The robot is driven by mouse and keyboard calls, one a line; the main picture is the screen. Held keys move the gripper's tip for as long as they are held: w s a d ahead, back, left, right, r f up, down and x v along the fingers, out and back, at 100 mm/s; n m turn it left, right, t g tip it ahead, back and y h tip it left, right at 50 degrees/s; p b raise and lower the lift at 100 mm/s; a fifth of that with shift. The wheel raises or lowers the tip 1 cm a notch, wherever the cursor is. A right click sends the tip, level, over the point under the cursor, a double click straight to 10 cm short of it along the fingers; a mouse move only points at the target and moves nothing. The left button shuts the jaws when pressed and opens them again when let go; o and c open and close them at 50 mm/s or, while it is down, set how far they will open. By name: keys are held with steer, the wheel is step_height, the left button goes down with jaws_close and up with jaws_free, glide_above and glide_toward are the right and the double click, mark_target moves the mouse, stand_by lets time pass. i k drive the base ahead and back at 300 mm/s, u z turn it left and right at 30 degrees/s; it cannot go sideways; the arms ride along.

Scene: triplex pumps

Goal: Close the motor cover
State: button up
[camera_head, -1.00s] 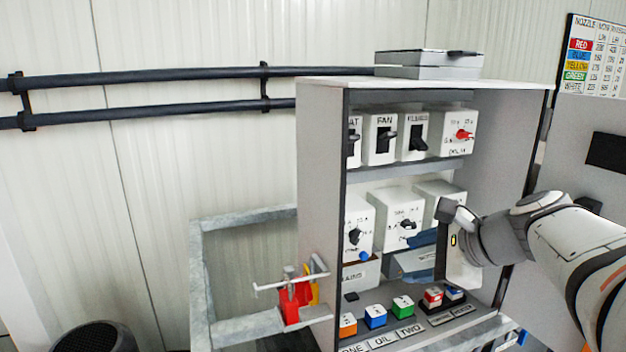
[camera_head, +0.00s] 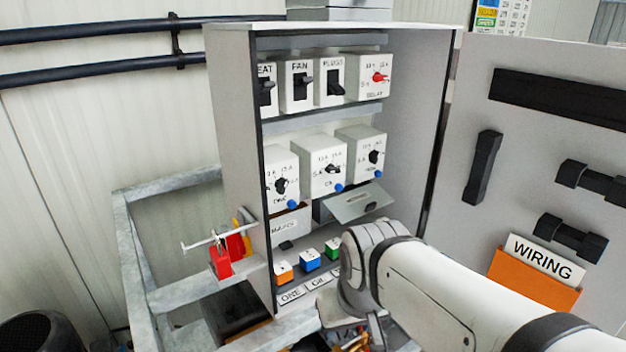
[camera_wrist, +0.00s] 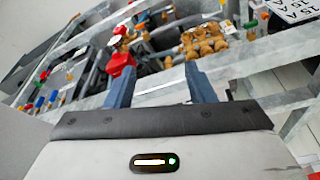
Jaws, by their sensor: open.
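A grey tilted flap (camera_head: 360,203) stands open on the front of a box on the cabinet's low shelf. I cannot tell whether it is the motor cover, as no motor label is readable. My gripper is low in front of the cabinet, mostly hidden behind my arm in the head view. In the wrist view its two blue-grey fingers are spread apart, and the gripper (camera_wrist: 160,78) is open and empty. Beyond the fingers lie brass fittings (camera_wrist: 205,42) and a red part (camera_wrist: 121,64) among grey frame bars. The flap is not clearly visible in the wrist view.
The open cabinet (camera_head: 235,130) holds switch boxes and coloured buttons (camera_head: 309,260). A grey panel at right carries black handles (camera_head: 482,168) and an orange wiring pocket (camera_head: 533,277). A metal frame (camera_head: 140,260) with a red valve (camera_head: 220,262) stands at left. Frame bars (camera_wrist: 245,62) cross near the fingers.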

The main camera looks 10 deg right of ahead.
mark_target(338, 205)
steer(key=u, duration=1.1)
steer(key=k, duration=1.15)
steer(key=z, duration=0.95)
steer(key=i, duration=1)
steer(key=z, duration=0.1)
